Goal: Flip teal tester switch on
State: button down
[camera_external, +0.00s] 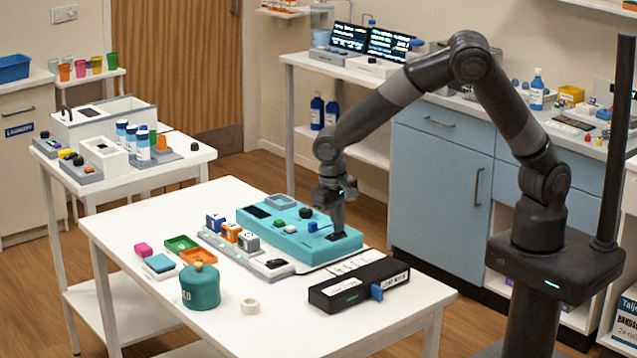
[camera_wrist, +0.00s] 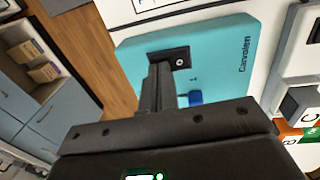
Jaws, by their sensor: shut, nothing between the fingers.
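The teal tester (camera_external: 290,233) lies flat on the white table, with a dark screen, a black knob, a green button and a blue button (camera_external: 312,227) on top. In the wrist view the teal tester (camera_wrist: 222,48) shows a black switch plate (camera_wrist: 180,58) with a small pale mark, and the blue button (camera_wrist: 195,97) beside it. My gripper (camera_external: 337,234) points down over the tester's right end. In the wrist view my gripper (camera_wrist: 160,68) is shut and empty, its fingertips at the switch plate and partly covering it. Contact and the lever's position cannot be told.
A black box with a blue lever (camera_external: 376,291) stands at the front right. A grey strip with blue, orange and grey blocks (camera_external: 231,232) runs along the tester's front. A teal canister (camera_external: 201,287) and a tape ring (camera_external: 250,306) stand nearer the front edge.

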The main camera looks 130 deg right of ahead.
aim_at(334, 234)
dwell(0.3)
jog(key=shift+s+f+t, duration=0.35)
jog(key=shift+f+t, duration=0.05)
jog(key=shift+t, duration=0.2)
jog(key=shift+a+f, duration=0.1)
jog(key=shift+f, duration=0.1)
jog(key=shift+w, duration=0.1)
jog(key=shift+w+a+r, duration=0.1)
jog(key=shift+w, duration=0.85)
jog(key=shift+s, duration=0.1)
notch_tip(334, 234, up, 15)
jog(key=shift+d, duration=0.3)
